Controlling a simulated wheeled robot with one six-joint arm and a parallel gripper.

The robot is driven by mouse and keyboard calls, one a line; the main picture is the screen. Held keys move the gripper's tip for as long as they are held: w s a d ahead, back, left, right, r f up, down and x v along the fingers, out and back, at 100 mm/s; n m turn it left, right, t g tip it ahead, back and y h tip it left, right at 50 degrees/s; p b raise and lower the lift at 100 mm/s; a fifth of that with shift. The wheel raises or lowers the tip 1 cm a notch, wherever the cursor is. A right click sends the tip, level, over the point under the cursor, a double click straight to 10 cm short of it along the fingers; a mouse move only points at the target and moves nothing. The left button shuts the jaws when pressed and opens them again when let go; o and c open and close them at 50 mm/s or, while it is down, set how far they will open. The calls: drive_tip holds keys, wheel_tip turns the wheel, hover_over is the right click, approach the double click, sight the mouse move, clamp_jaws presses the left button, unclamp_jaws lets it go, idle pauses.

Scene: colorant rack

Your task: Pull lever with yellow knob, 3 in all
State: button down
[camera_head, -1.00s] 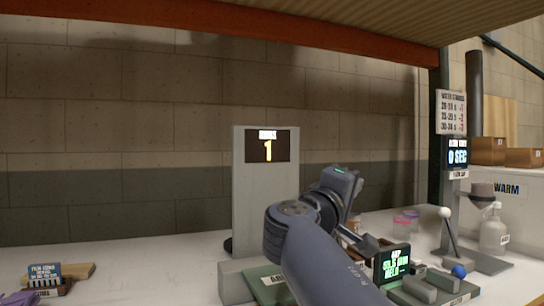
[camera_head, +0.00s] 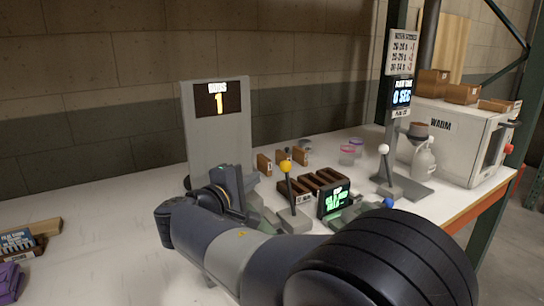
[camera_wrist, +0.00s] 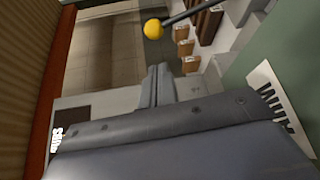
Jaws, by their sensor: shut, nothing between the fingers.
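The yellow knob (camera_head: 285,166) tops a dark lever rod that stands nearly upright on a grey base (camera_head: 293,219). In the wrist view the yellow knob (camera_wrist: 154,29) is beyond my fingertips, its rod running to the upper right. My gripper (camera_head: 238,182) is left of the lever, in front of the grey display panel (camera_head: 190,130), and apart from the knob. In the wrist view my gripper (camera_wrist: 158,75) is shut and empty. The panel's screen (camera_head: 218,98) reads 1.
Right of the lever are a small green-lit screen (camera_head: 335,201), brown blocks (camera_head: 318,182), a blue knob (camera_head: 388,203) and a white-knobbed lever (camera_head: 384,149). A white WARM cabinet (camera_head: 455,140) stands at the right. The left tabletop is mostly clear.

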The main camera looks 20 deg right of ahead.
sight(289, 187)
drive_tip(key=shift+a+f, duration=0.1)
idle(0.3)
drive_tip(key=x, duration=1)
drive_tip(key=shift+s+b, duration=0.2)
drive_tip(key=shift+b, duration=0.5)
